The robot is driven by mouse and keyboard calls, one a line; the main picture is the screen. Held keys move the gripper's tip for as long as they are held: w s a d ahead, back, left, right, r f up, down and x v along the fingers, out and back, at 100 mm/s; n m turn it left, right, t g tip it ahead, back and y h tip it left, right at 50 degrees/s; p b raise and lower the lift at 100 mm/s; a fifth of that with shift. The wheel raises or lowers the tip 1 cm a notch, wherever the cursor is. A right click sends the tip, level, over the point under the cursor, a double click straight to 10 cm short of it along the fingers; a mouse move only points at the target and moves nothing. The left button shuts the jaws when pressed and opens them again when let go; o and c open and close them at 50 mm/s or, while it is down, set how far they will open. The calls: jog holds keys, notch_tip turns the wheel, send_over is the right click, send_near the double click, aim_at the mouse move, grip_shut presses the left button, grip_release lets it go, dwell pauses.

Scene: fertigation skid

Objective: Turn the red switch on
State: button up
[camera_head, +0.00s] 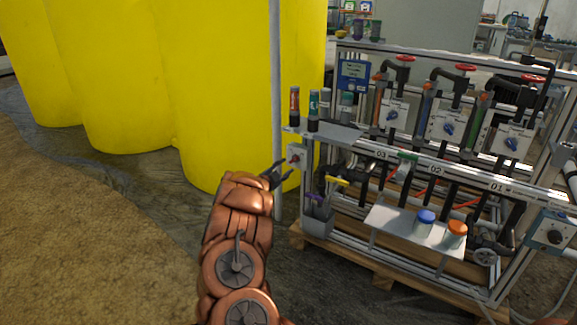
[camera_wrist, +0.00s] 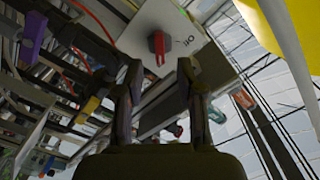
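The red switch (camera_wrist: 157,45) is a small red knob on the face of a white box (camera_wrist: 140,28), with I and O style marks to its right in the wrist view. In the head view the white box (camera_head: 299,151) sits at the left end of the skid, and the knob (camera_head: 293,159) is tiny. My gripper (camera_wrist: 160,70) is open, with a finger on each side below the knob in the wrist view. In the head view my gripper (camera_head: 284,169) is just in front of the box, apparently apart from it. Nothing is between the fingers.
Large yellow tanks (camera_head: 225,95) stand behind on the left, with a grey upright post (camera_head: 277,100) near my gripper. Bottles (camera_head: 313,108) stand on the shelf above the box. A grey bin (camera_head: 318,218) with tools hangs below it.

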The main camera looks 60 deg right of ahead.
jog(key=a, duration=0.6)
jog(key=shift+s+a, duration=0.15)
jog(key=shift+a, duration=0.25)
